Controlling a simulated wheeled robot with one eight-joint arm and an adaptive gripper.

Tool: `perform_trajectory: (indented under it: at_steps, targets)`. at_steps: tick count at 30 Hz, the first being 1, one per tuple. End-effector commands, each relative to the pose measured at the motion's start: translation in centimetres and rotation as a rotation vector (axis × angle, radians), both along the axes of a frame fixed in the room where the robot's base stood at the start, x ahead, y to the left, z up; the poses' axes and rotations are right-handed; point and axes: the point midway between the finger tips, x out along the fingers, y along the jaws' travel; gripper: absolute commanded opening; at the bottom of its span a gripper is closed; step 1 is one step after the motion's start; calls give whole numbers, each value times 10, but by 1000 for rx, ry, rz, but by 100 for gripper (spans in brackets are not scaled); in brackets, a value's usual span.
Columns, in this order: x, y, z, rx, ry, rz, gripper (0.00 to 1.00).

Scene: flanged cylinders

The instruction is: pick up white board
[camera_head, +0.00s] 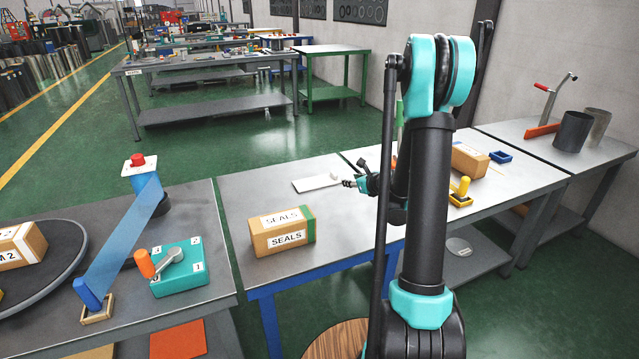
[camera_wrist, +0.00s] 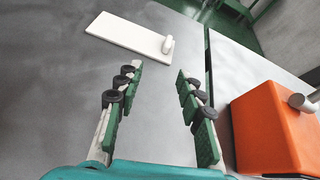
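The white board (camera_head: 313,183) lies flat on the grey table, left of my gripper in the head view. In the wrist view the white board (camera_wrist: 128,33) lies beyond my fingertips and to the left, with a small white upright knob (camera_wrist: 168,45) at its right end. My gripper (camera_wrist: 160,78) is open, with nothing between its green-padded fingers. In the head view my gripper (camera_head: 350,183) is small and partly hidden behind my arm, near the board's right end. The wrist view shows a gap between the fingertips and the board.
An orange block (camera_wrist: 272,130) stands right of my fingers in the wrist view. A SEALS box (camera_head: 283,231) stands on the same table, nearer in the head view. A yellow-handled item (camera_head: 461,190) and a cardboard box (camera_head: 469,160) are to the right. Table around the board is clear.

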Motion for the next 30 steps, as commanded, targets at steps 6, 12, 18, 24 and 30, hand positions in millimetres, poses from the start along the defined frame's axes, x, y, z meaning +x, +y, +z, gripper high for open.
perform_trajectory:
  at_steps: [6,12,18,24,30]
  targets:
    - [20,-11,-9,156,7,-88,38]
    - [49,-2,-21,166,7,-91,38]
    - [84,10,-37,164,7,-91,38]
    - [113,19,-49,163,7,-91,38]
    - [125,23,-54,163,8,-91,38]
